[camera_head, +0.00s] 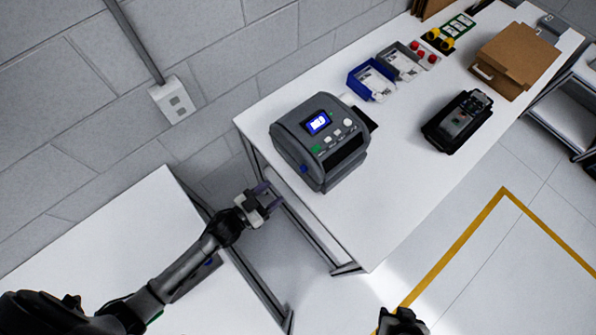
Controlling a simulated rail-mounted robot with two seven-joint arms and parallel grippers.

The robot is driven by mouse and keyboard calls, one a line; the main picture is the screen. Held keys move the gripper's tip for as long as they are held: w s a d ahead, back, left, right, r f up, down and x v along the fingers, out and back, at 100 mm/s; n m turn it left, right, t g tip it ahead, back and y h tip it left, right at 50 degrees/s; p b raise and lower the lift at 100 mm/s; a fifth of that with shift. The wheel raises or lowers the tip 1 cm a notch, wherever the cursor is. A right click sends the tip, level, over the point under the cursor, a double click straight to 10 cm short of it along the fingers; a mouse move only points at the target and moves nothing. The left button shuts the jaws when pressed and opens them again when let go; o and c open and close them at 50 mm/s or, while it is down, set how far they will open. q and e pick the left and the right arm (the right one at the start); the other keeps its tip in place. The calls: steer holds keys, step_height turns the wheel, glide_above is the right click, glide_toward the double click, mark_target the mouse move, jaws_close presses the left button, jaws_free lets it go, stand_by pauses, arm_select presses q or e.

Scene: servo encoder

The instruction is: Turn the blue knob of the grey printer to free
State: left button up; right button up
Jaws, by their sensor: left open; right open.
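The grey printer (318,140) stands on the white table, with a lit blue screen (318,122) and several buttons on its top. Its small blue knob (304,169) is low on the side facing my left arm; which way it is turned is too small to tell. My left gripper (269,196) is open and empty, beside the table's near-left edge, to the left of and below the knob, apart from it. My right gripper (402,322) shows only in part at the bottom edge, off the table, with nothing seen in it.
The white table (385,215) has clear room right of the printer. A black device (458,121), a blue bin (371,80), a grey bin (402,61) and a cardboard box (515,58) stand further back. Another white table (115,225) lies under my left arm. A wall socket (173,100) is behind.

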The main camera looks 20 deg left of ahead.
mark_target(303, 169)
arm_select(q)
steer(key=x, duration=1)
steer(key=shift+w+p, duration=0.2)
steer(key=shift+p, duration=0.25)
steer(key=shift+d, duration=0.1)
steer(key=c, duration=0.9)
steer(key=shift+c, duration=0.2)
steer(key=shift+m, duration=0.3)
steer(key=m+b, duration=0.2)
steer(key=m, duration=1.1)
steer(key=shift+b, duration=0.35)
steer(key=shift+m, duration=0.3)
